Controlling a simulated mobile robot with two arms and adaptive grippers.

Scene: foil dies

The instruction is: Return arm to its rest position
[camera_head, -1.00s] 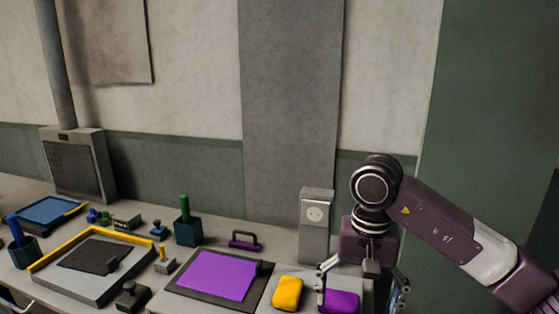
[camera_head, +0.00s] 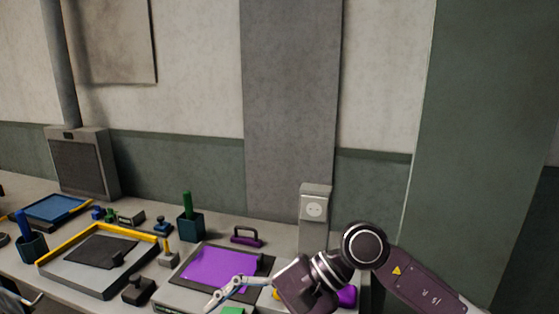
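My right arm comes in from the right, and my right gripper (camera_head: 232,290) points left over the front right of the purple sheet (camera_head: 208,265) on its dark board. One finger shows; the other is hidden or below the frame, so its opening is unclear. A green piece (camera_head: 233,310) shows just below that finger at the bottom edge; whether it is held cannot be told. A sliver of metal linkage at the bottom left corner, likely my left gripper (camera_head: 20,300), is mostly cut off.
The purple block (camera_head: 347,296) and yellow block (camera_head: 276,294) are largely covered by my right gripper and arm. A grey socket post (camera_head: 314,205) stands behind them.

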